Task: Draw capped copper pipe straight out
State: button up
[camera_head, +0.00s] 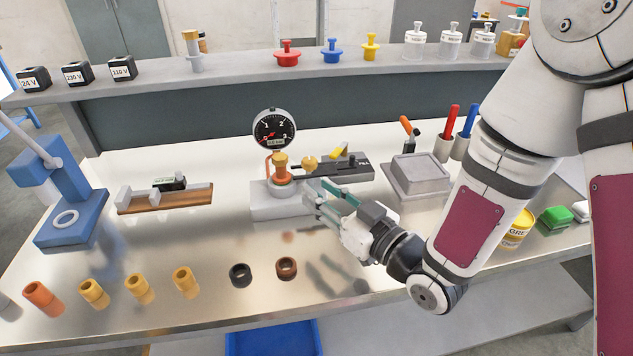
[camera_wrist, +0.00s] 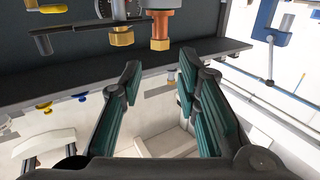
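An upright copper pipe (camera_head: 282,173) with a brass cap (camera_head: 280,158) stands in a light grey block (camera_head: 283,204) at the middle of the bench, in front of a round gauge (camera_head: 274,130). In the wrist view, which looks inverted, the copper pipe (camera_wrist: 161,25) hangs at the top centre, its brass end (camera_wrist: 160,44) lowest. My gripper (camera_head: 317,197) is right of the block, its teal-padded fingers spread. In the wrist view the gripper (camera_wrist: 158,75) is open with nothing between the fingertips; the pipe is beyond them. The pipe's lower end is hidden in the block.
Another brass fitting (camera_head: 310,163) and a dark bar (camera_head: 345,168) lie close right of the pipe. A grey box (camera_head: 416,175) stands farther right, a blue press (camera_head: 66,195) at left. Several loose fittings line the front edge. The bench between them and the block is clear.

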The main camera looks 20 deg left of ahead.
aim_at(285, 165)
jog(key=b+x, duration=0.2)
jog(key=b, duration=0.4)
jog(key=shift+w+a+f+b, duration=0.1)
jog(key=shift+w+f+b, duration=0.1)
jog(key=shift+b, duration=0.1)
jog(key=shift+a+b, duration=0.25)
jog(key=shift+b, duration=0.6)
jog(key=x, duration=1.1)
jog(key=shift+r, duration=0.25)
jog(key=shift+c, duration=0.2)
jog(key=shift+d, duration=0.1)
grip_shut()
jog(key=shift+r+p, duration=1.7)
jog(key=shift+r, duration=1.6)
